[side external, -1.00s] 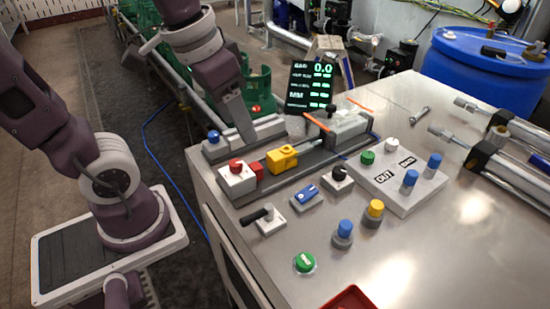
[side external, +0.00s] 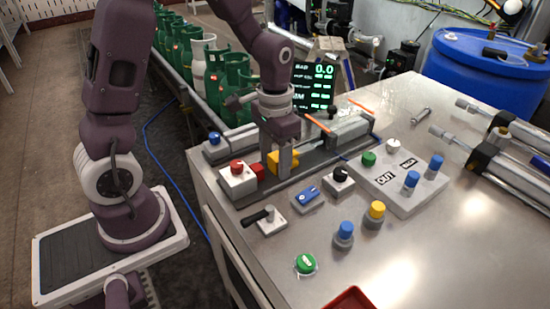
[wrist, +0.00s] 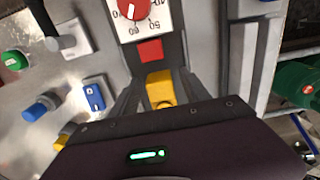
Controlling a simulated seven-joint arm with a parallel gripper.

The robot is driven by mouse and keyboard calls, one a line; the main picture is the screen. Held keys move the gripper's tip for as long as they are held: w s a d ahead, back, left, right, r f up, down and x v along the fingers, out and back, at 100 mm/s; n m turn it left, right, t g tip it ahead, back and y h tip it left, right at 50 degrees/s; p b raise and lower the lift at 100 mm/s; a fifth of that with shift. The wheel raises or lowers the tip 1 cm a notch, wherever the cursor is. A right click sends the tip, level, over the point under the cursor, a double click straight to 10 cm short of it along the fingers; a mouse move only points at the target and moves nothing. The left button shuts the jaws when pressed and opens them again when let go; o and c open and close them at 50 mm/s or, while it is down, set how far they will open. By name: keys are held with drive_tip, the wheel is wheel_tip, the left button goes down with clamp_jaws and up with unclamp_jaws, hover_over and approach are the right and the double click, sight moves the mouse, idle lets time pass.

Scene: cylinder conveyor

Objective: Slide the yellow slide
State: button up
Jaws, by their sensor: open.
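The yellow slide (side external: 291,158) sits on the grey rail (side external: 320,164) of the fixture, to the right of a small red block (side external: 257,171). My gripper (side external: 279,174) is lowered at the slide, and its fingers partly hide it in the side view. In the wrist view the yellow slide (wrist: 160,88) lies between my two open fingers (wrist: 158,100). A narrow gap seems to show beside it; I cannot tell whether either finger touches it.
A white block with a red knob (side external: 237,178) stands at the rail's left end. A blue switch (side external: 307,195), a black knob (side external: 341,176) and a lever (side external: 258,216) stand in front.

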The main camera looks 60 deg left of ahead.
clamp_jaws()
drive_tip(key=shift+w+r, duration=0.1)
idle(1.2)
